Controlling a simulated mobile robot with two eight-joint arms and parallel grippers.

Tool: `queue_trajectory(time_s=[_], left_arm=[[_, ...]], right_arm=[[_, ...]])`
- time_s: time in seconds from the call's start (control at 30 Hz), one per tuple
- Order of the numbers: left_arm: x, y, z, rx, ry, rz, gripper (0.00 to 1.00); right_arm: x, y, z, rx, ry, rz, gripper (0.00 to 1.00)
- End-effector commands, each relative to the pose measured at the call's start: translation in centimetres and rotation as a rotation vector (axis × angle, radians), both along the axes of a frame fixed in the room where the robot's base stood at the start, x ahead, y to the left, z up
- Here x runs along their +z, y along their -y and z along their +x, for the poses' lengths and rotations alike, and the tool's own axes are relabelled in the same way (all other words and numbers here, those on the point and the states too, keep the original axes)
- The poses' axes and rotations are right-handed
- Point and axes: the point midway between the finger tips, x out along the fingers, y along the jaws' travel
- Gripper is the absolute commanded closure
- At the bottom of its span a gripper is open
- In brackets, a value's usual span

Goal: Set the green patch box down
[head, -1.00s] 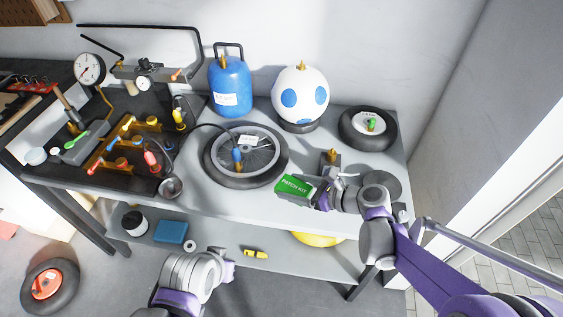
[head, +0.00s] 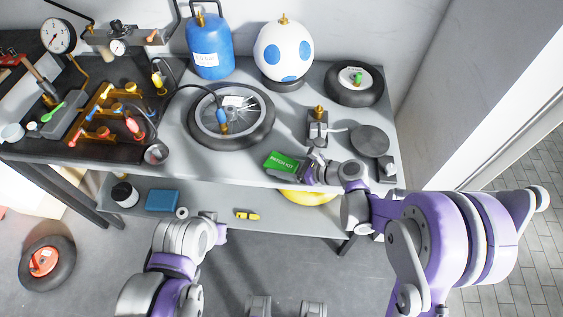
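The green patch box (head: 281,161), labelled as a patch kit, is at the front edge of the grey bench top (head: 218,166), in front of the spoked wheel. My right gripper (head: 306,166) is at the box's right end and appears shut on it. I cannot tell whether the box touches the bench or is held just above it. My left gripper (head: 222,233) is low in front of the bench, away from the box; its fingers are too small and turned away to read.
A brass-topped device (head: 318,131) and round plate (head: 370,141) are to the right. A lower shelf (head: 280,217) runs below.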

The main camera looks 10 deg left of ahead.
Motion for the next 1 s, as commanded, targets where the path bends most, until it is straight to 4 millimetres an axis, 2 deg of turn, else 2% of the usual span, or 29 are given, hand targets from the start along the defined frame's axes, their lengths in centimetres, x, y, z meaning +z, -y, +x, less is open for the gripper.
queue_trajectory(time_s=[0.03, 0.1, 0.13, 0.43, 0.57, 0.8, 1.0], left_arm=[[0.0, 0.0, 0.0, 0.0, 0.0, 0.0, 1.0], [0.0, 0.0, 0.0, 0.0, 0.0, 0.0, 1.0], [0.0, 0.0, 0.0, 0.0, 0.0, 0.0, 1.0], [0.4, 0.0, 0.1, 0.0, 0.002, 0.0, 1.0], [0.2, 0.0, 0.0, 0.0, 0.001, 0.0, 1.0], [0.1, 0.0, 0.0, 0.0, 0.0, 0.0, 1.0], [0.0, 0.0, 0.0, 0.0, 0.0, 0.0, 1.0]], right_arm=[[0.0, 0.0, 0.0, 0.0, 0.0, 0.0, 0.14], [0.0, 0.0, 0.0, 0.0, 0.0, 0.0, 0.02], [0.0, 0.0, 0.0, 0.0, 0.0, 0.0, 0.0], [0.4, 0.0, 0.0, 0.0, 0.0, 0.0, 0.0], [0.9, 1.6, -0.6, -0.004, -0.001, 0.0, 0.0], [2.9, 6.1, -2.5, -0.006, -0.001, -0.001, 0.0], [4.2, 9.0, -3.7, -0.004, -0.001, -0.001, 0.0]])
